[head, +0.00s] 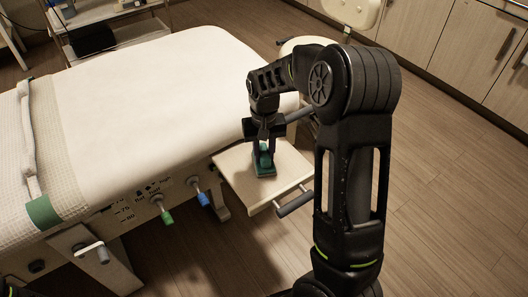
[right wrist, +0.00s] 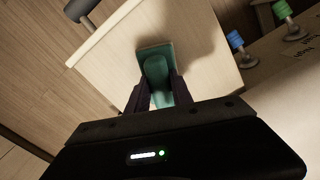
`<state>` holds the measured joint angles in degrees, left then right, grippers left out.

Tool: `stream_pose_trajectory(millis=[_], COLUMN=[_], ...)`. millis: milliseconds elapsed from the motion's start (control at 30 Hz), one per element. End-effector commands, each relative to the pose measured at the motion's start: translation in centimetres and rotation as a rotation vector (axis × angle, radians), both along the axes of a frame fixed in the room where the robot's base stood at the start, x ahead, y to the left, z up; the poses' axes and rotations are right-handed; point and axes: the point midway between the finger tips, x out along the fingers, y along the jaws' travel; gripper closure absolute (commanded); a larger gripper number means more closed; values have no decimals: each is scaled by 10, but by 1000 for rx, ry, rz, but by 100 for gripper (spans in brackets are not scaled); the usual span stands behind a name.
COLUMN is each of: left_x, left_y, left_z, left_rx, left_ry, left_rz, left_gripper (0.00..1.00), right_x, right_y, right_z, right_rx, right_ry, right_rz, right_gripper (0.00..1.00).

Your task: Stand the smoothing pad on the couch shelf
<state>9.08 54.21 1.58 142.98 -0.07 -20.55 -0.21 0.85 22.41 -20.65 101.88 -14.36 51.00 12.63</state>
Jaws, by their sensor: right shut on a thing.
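The smoothing pad (head: 264,170) is green, with a flat rectangular base and a rounded handle on top. It shows in the right wrist view (right wrist: 156,70) between my fingers. My right gripper (head: 264,149) points down from above and is shut on the pad's handle. The pad is upright, base down, over the middle of the couch shelf (head: 238,182), a pale board at the couch's side; the shelf also shows in the right wrist view (right wrist: 110,60). The base looks on or very close to the shelf; I cannot tell if it touches.
The padded couch (head: 150,85) lies left of the shelf. A green-tipped lever (head: 166,216) and a blue-tipped lever (head: 203,198) stick out of its side. A grey bar handle (head: 295,203) is at the shelf's front edge. The shelf around the pad is clear.

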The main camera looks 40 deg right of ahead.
Motion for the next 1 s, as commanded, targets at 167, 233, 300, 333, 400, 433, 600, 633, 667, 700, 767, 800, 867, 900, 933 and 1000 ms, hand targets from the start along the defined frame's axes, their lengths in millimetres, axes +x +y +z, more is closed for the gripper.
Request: stream_pose_trajectory(millis=[167, 233, 300, 333, 400, 433, 600, 633, 667, 700, 767, 800, 867, 900, 933, 1000], left_x=[0, 0, 0, 0, 0, 0, 0, 0, 0, 0, 0, 0, 0, 0, 0, 0], left_y=[0, 0, 0, 0, 0, 0, 0, 0, 0, 0, 0, 0, 0, 0, 0, 0], left_z=[0, 0, 0, 0, 0, 0, 0, 0, 0, 0, 0, 0, 0, 0, 0, 0], left_rx=[0, 0, 0, 0, 0, 0, 0, 0, 0, 0, 0, 0, 0, 0, 0, 0], left_ry=[0, 0, 0, 0, 0, 0, 0, 0, 0, 0, 0, 0, 0, 0, 0, 0], left_rz=[0, 0, 0, 0, 0, 0, 0, 0, 0, 0, 0, 0, 0, 0, 0, 0], left_gripper=[51, 51, 51, 51, 51, 51, 51, 51, 51, 51, 51, 51, 51, 51, 51, 51], right_x=[0, 0, 0, 0, 0, 0, 0, 0, 0, 0, 0, 0, 0, 0, 0, 0], right_y=[0, 0, 0, 0, 0, 0, 0, 0, 0, 0, 0, 0, 0, 0, 0, 0], right_z=[0, 0, 0, 0, 0, 0, 0, 0, 0, 0, 0, 0, 0, 0, 0, 0], right_rx=[0, 0, 0, 0, 0, 0, 0, 0, 0, 0, 0, 0, 0, 0, 0, 0], right_ry=[0, 0, 0, 0, 0, 0, 0, 0, 1, 1, 1, 0, 0, 0, 0, 0], right_rz=[0, 0, 0, 0, 0, 0, 0, 0, 0, 0, 0, 0, 0, 0, 0, 0], right_gripper=[100, 67, 61, 59, 53, 51, 47, 47, 47, 47, 47, 47, 47, 47, 47, 47])
